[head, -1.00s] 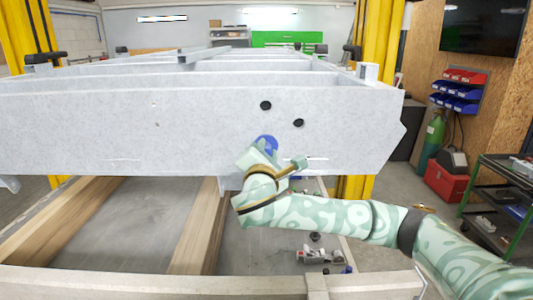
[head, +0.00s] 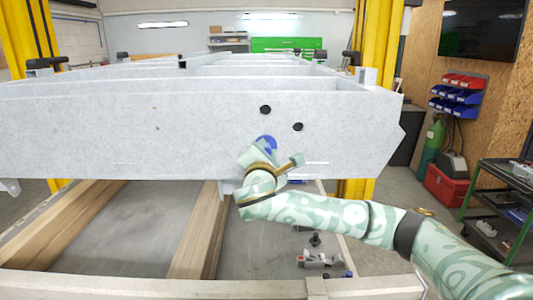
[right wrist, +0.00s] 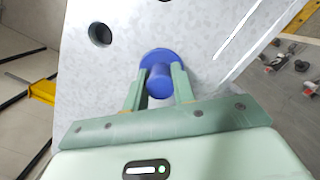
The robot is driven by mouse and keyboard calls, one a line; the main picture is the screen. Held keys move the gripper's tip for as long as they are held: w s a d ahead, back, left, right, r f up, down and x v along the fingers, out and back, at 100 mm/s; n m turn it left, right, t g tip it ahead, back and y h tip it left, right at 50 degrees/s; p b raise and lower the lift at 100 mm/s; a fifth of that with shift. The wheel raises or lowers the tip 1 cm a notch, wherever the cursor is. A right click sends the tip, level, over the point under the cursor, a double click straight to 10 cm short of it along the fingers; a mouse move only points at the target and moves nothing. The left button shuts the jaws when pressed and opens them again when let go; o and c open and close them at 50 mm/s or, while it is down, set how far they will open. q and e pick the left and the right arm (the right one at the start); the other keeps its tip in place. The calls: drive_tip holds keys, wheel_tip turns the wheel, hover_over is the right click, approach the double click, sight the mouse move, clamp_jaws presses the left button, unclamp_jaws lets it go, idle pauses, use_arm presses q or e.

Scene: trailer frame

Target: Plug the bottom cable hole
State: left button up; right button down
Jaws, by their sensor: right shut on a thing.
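The pale grey trailer frame (head: 120,135) spans the head view, its front face towards me. Two dark round cable holes show in that face, an upper one (head: 265,109) and one lower to its right (head: 298,127). A blue plug (head: 267,143) is below them, at the face. My right gripper (right wrist: 159,82) is shut on the plug, a finger on each side of its stem (right wrist: 159,82). The plug's wide flange is at the plate, covering whatever is behind it; I cannot tell how deep it sits. One dark hole (right wrist: 100,34) shows upper left in the wrist view. My left gripper is not in view.
Wooden beams (head: 199,235) lie on the floor under the frame. Yellow lift posts (head: 378,60) stand behind on both sides. A dark shelf cart (head: 500,205) and a red toolbox (head: 445,187) are at right. Small metal parts (head: 318,260) lie below my arm.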

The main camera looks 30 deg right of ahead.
drive_tip(key=shift+w+d+r, duration=0.15)
drive_tip(key=shift+w, duration=0.05)
drive_tip(key=c, duration=1.1)
unclamp_jaws()
drive_tip(key=shift+w+d, duration=0.1)
drive_tip(key=shift+w, duration=0.2)
drive_tip(key=shift+s, duration=0.15)
drive_tip(key=b+v, duration=0.2)
drive_tip(key=v, duration=1.4)
drive_tip(key=shift+s, duration=0.1)
